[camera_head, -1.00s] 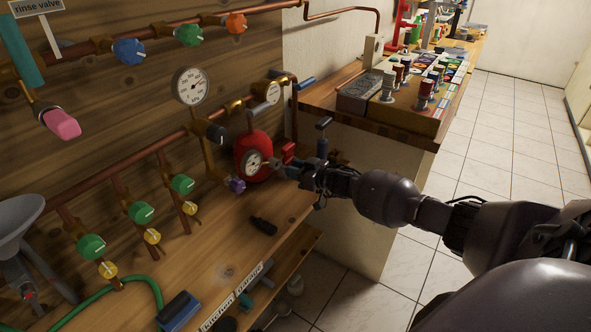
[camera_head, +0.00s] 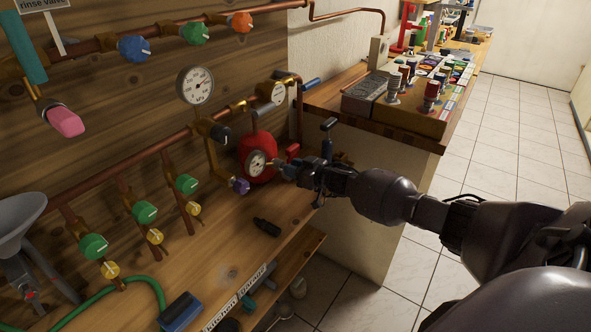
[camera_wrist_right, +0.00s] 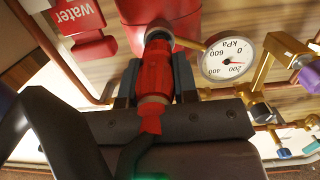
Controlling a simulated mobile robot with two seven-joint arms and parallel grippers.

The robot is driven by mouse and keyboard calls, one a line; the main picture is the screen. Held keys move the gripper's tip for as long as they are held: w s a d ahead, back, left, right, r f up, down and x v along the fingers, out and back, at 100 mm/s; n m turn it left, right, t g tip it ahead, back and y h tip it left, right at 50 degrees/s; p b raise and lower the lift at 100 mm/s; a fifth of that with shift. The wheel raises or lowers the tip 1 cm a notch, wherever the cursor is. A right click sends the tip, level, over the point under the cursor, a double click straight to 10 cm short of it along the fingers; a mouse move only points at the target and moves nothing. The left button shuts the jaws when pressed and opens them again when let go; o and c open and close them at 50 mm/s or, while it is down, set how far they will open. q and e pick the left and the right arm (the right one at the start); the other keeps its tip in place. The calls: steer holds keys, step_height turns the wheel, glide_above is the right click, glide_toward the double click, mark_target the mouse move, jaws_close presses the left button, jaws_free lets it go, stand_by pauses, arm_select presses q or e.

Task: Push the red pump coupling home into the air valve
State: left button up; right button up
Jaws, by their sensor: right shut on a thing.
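The red pump coupling (camera_wrist_right: 158,78) is a ribbed red cylinder with a dark hose at its near end, clear in the right wrist view. My right gripper (camera_head: 284,169) is shut on it, with one finger on each side (camera_wrist_right: 155,85). Its front end meets or overlaps the metal air valve (camera_wrist_right: 158,34) on the red tank; how deep it sits I cannot tell. The red tank (camera_head: 267,148) stands on the wooden bench, its gauge (camera_head: 257,163) facing out. In the head view my gripper hides the coupling and the valve. My left gripper is not in view.
Copper pipes with green and yellow knobs (camera_head: 145,212) line the wall at left. A purple knob (camera_head: 240,187) is close to the tank. A small black object (camera_head: 267,227) lies on the bench. A red block lettered "water" (camera_wrist_right: 82,28) is beside the tank.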

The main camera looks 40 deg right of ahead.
steer(key=shift+w+a, duration=0.25)
steer(key=shift+w, duration=0.35)
steer(key=o, duration=1)
steer(key=shift+s+d, duration=0.1)
steer(key=shift+s, duration=0.1)
steer(key=v, duration=0.3)
steer(key=shift+s+d+r+p, duration=0.15)
steer(key=shift+s+r+p, duration=0.05)
steer(key=shift+s+p, duration=0.2)
steer(key=p+v, duration=0.1)
steer(key=v, duration=0.5)
steer(key=shift+s+f, duration=0.1)
steer(key=shift+s, duration=0.2)
